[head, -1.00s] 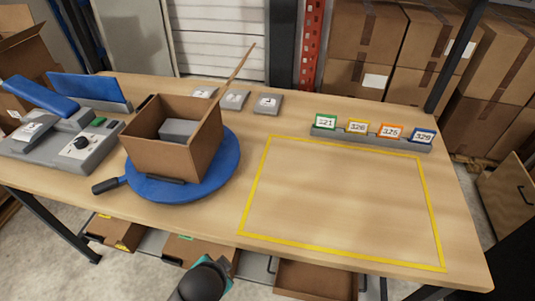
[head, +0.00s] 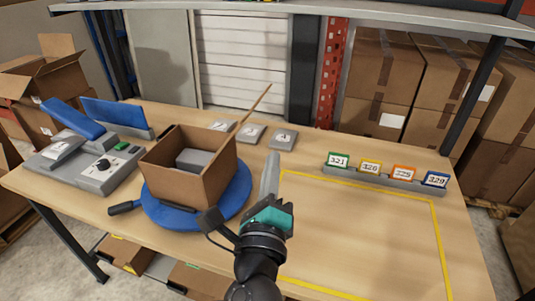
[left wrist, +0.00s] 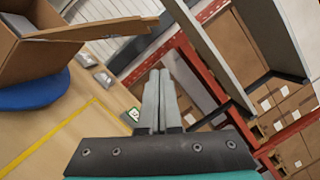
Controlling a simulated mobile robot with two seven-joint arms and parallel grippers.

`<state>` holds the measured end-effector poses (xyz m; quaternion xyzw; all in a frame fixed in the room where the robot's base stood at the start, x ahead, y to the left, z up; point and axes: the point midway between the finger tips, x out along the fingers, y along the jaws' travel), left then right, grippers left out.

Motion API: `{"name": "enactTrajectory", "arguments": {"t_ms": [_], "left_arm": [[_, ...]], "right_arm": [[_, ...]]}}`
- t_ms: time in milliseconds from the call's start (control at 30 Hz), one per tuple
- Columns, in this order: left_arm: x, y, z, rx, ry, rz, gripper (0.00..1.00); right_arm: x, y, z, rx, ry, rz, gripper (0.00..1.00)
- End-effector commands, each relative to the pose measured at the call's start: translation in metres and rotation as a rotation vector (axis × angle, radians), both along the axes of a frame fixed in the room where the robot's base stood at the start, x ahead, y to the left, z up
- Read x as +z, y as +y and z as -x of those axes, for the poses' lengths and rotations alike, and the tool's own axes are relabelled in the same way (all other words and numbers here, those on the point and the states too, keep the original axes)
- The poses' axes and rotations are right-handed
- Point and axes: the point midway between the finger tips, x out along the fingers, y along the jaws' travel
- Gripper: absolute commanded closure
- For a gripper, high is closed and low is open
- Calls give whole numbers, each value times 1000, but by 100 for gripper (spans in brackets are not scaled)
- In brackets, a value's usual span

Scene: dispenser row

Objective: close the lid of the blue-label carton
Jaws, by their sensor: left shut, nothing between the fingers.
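An open brown carton (head: 205,182) stands on a blue turntable (head: 240,200); no blue label shows on the sides I see. Its lid flap (head: 253,110) sticks up and outward from the right side. A grey item (head: 194,159) lies inside the carton. My left gripper (head: 271,160) is shut and empty, pointing up, just right of the carton and apart from it in the picture. In the left wrist view, the shut fingers (left wrist: 158,76) are in the middle, and the lid flap (left wrist: 95,30) reaches in from the upper left. My right gripper is not in view.
A card rack (head: 385,181) with numbered, coloured cards stands on the right. A yellow-outlined area (head: 360,225) is clear. Three grey tiles (head: 250,134) lie behind the carton. A shelf (head: 300,7) crosses above.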

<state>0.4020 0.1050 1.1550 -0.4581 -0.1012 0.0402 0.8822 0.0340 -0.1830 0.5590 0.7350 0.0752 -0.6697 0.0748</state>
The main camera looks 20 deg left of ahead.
Motion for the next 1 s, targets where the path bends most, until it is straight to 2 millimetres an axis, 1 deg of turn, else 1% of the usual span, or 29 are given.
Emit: {"name": "enactTrajectory", "arguments": {"t_ms": [33,467,533,700,833,1000], "left_arm": [[4,2,-9,2,-4,0,100],[14,16,-85,4,-2,1,100],[21,27,-82,2,0,0,100],[31,41,-82,1,2,3,100],[34,47,-82,2,1,4,100],[34,48,-82,2,3,5,100]], "right_arm": [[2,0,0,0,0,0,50],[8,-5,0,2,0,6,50],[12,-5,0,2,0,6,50],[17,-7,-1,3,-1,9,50],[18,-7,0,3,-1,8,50],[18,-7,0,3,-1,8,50]]}}
